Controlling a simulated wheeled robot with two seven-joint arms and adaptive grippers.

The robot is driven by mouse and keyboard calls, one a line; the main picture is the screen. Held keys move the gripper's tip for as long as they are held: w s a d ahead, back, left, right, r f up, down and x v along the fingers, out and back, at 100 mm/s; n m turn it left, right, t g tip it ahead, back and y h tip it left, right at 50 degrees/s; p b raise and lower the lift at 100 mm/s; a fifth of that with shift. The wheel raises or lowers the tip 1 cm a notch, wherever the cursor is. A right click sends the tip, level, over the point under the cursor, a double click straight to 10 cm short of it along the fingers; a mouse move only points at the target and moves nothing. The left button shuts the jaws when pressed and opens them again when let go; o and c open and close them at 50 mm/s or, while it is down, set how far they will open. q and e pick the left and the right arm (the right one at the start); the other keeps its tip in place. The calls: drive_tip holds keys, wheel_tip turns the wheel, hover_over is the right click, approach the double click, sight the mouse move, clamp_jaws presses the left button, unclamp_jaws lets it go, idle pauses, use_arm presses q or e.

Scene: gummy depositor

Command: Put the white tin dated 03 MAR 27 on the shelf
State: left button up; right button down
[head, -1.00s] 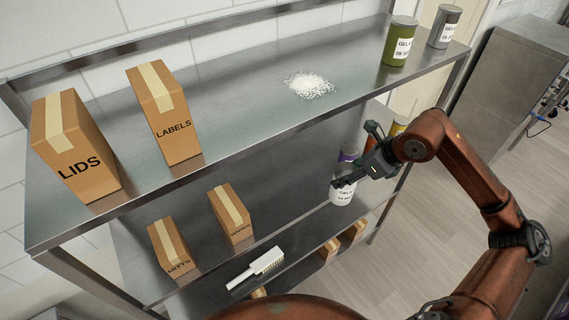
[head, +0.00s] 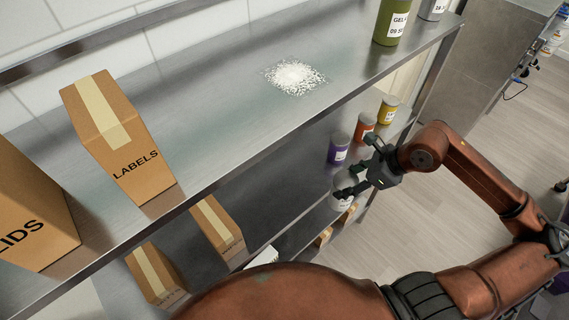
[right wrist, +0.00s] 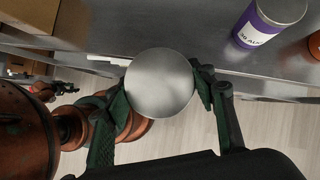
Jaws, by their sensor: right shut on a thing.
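The white tin (head: 343,201) is in my right gripper (head: 358,190), partly covered by the fingers. Its label is too small to read. In the right wrist view its round, plain metal lid (right wrist: 160,83) sits between the two green fingers, which are shut on it. The tin is in front of the shelf unit, below the top shelf (head: 225,115) and close to the purple tin (head: 339,150) on the level beneath. A small dark jaw-like part, perhaps my left gripper (right wrist: 65,88), shows at the left of the right wrist view; its opening is unclear.
White powder (head: 295,76) lies on the top shelf. A LABELS box (head: 120,140) and a LIDS box (head: 30,215) stand left, a green tin (head: 392,22) and a grey tin (head: 433,8) right. Orange (head: 365,127) and yellow (head: 388,110) tins stand below. Bare top shelf flanks the powder.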

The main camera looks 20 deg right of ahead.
drive_tip(key=w+a+f+p, duration=0.1)
drive_tip(key=w+a+p, duration=0.5)
drive_tip(key=w+a, duration=0.5)
drive_tip(key=shift+w+f, duration=0.3)
drive_tip(key=shift+w, duration=0.4)
use_arm(q)
wheel_tip(320, 180, up, 6)
drive_tip(key=shift+s+r, duration=0.15)
use_arm(e)
drive_tip(key=c, duration=0.9)
unclamp_jaws()
drive_tip(key=shift+o, duration=0.2)
drive_tip(key=shift+a, duration=0.1)
